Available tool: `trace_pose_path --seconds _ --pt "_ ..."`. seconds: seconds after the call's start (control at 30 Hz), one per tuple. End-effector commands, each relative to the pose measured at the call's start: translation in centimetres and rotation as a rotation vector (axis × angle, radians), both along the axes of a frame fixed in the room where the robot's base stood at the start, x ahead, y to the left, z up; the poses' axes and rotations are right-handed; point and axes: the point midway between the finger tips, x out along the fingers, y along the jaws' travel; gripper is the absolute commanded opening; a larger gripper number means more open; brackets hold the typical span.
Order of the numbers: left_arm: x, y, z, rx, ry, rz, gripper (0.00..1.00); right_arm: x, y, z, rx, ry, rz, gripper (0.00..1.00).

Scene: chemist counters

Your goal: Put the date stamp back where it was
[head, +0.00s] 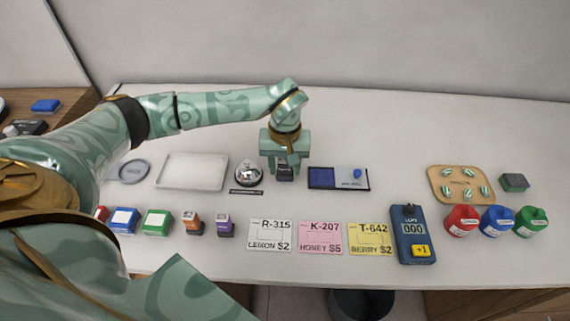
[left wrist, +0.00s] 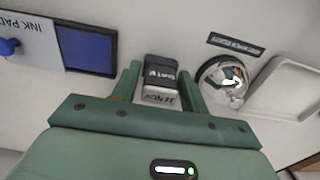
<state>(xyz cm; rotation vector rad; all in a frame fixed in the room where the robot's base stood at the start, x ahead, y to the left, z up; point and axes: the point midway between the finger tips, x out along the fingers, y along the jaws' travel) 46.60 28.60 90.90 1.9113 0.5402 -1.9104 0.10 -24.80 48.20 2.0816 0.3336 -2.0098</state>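The date stamp (head: 285,173) is a small black and grey block between the bell and the ink pad. In the left wrist view the stamp (left wrist: 159,80) shows a label reading 11 NOV. My left gripper (head: 285,165) points down over it, one finger on each side. In the left wrist view my left gripper's fingers (left wrist: 161,80) are very close to the stamp's sides; I cannot tell if they press on it. Whether the stamp touches the counter is unclear. My right gripper is in neither view.
The ink pad (head: 338,178) lies right of the stamp. The silver bell (head: 249,173) and white tray (head: 192,171) are left. In front are the R-315 card (head: 270,235), K-207 card (head: 320,238), T-642 card (head: 369,239) and blue counter device (head: 412,236).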

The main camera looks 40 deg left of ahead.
Motion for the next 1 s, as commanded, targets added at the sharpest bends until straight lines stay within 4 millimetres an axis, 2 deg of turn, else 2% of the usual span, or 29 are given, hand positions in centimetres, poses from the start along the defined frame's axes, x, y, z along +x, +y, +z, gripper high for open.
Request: trace_pose_path --seconds 0.33,0.43,0.8,1.0 --pt "0.0 0.0 0.1 -0.001 -0.001 0.000 0.61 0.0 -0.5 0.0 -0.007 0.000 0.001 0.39" --pt "0.1 0.0 1.1 0.000 -0.004 -0.001 0.61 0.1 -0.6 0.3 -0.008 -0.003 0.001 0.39" --pt "0.1 0.0 9.4 0.001 -0.007 0.000 0.61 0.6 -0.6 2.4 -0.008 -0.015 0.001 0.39" --pt "0.0 0.0 11.9 -0.001 -0.003 0.000 0.61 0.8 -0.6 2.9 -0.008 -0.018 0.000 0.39"
